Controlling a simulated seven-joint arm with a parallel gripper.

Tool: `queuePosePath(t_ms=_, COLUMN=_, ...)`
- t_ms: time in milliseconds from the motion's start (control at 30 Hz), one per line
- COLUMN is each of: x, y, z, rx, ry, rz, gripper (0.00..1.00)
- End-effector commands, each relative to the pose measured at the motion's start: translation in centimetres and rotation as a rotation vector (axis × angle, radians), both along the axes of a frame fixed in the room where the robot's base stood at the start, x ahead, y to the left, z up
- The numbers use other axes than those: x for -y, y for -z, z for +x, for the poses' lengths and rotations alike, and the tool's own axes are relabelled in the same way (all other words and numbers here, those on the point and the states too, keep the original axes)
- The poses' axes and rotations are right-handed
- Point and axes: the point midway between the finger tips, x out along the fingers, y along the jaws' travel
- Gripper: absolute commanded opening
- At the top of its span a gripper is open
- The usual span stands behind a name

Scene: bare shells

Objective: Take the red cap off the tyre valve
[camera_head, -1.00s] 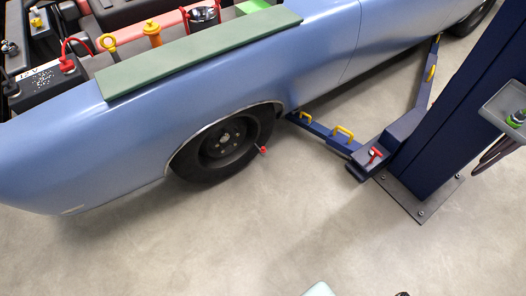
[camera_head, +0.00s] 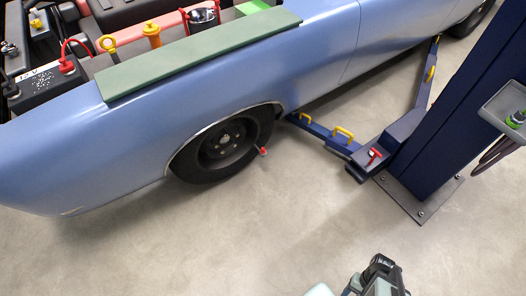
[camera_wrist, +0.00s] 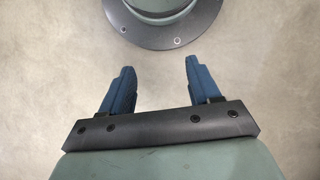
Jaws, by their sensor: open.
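The red cap (camera_head: 263,151) shows as a small red piece at the right edge of the front wheel (camera_head: 223,145), under the blue car's wheel arch. The valve under it is too small to make out. My gripper (camera_wrist: 155,82) is open and empty in the wrist view, its two blue fingers apart above the bare floor. In the head view the end of my arm shows at the bottom edge, well below and to the right of the wheel; its fingers cannot be made out there. The cap is not in the wrist view.
A dark blue lift post (camera_head: 440,130) with a low arm (camera_head: 330,138) stands right of the wheel. A grey tray (camera_head: 505,108) hangs on the post. The blue car body (camera_head: 130,140) overhangs the wheel. The floor (camera_head: 250,225) in front is clear.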

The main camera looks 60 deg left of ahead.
Motion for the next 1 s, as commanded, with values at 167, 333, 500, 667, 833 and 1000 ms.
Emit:
queuePosePath(t_ms=167, x=-4.8, y=0.7, z=2.8, rx=0.042, ry=-0.112, rz=0.019, gripper=0.62)
queuePosePath(t_ms=333, x=-10.1, y=1.3, z=5.3, rx=0.08, ry=-0.211, rz=0.042, gripper=0.62)
queuePosePath(t_ms=500, x=-16.6, y=1.9, z=7.5, rx=0.118, ry=-0.307, rz=0.074, gripper=0.62)
queuePosePath(t_ms=667, x=-23.9, y=2.4, z=9.1, rx=0.152, ry=-0.395, rz=0.113, gripper=0.62)
queuePosePath(t_ms=833, x=-33.2, y=2.7, z=10.4, rx=0.194, ry=-0.486, rz=0.168, gripper=0.62)
queuePosePath(t_ms=1000, x=-44.3, y=2.6, z=10.9, rx=0.234, ry=-0.586, rz=0.246, gripper=0.62)
